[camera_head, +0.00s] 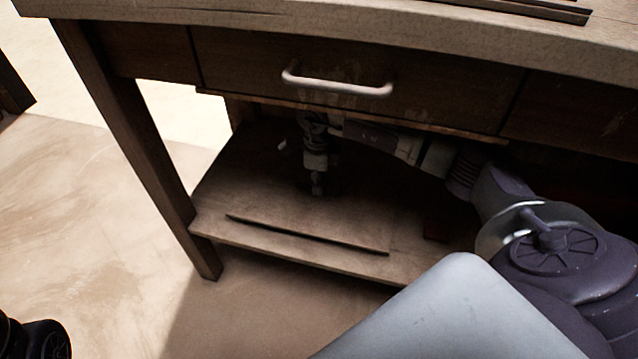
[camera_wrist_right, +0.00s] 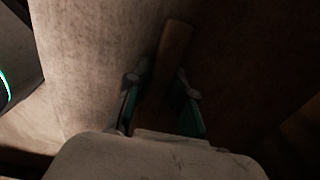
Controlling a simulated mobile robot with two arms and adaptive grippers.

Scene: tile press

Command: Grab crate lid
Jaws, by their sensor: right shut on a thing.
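The crate lid (camera_head: 350,228) appears as a flat wooden board on the low shelf under the workbench, its front edge showing as a dark line. My right gripper (camera_head: 318,190) reaches down onto it from above, under the drawer. In the right wrist view, the right gripper's fingers (camera_wrist_right: 160,108) stand on either side of a narrow wooden bar (camera_wrist_right: 173,50), shut on it. The bar appears to be the lid's handle strip, over a pale wooden surface (camera_wrist_right: 85,60). Deep shadow hides the exact contact. My left gripper does not show.
The low shelf (camera_head: 215,222) has a bare front strip. A drawer with a metal handle (camera_head: 335,85) hangs just above my right arm. The bench leg (camera_head: 140,150) stands to the left. Open floor (camera_head: 70,210) lies left and in front.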

